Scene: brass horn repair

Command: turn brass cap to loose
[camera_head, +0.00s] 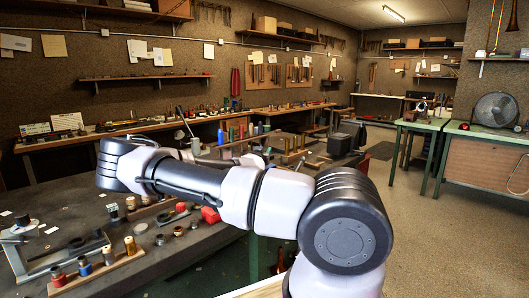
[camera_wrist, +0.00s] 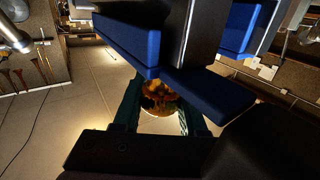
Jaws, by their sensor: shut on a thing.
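A rounded, shiny brass-coloured piece (camera_wrist: 160,98) shows just below the pads, between two dark green uprights. I cannot tell for sure whether it is the cap or a part behind it. In the head view, my arm stretches across the middle and its gripper end is hidden behind the arm links.
In the head view, a dark workbench (camera_head: 192,250) at the lower left holds a wooden block with coloured pieces (camera_head: 98,269) and a red part (camera_head: 210,215). Green-legged benches stand at the right, one with a fan (camera_head: 495,109). The floor (camera_head: 430,235) at the right is clear.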

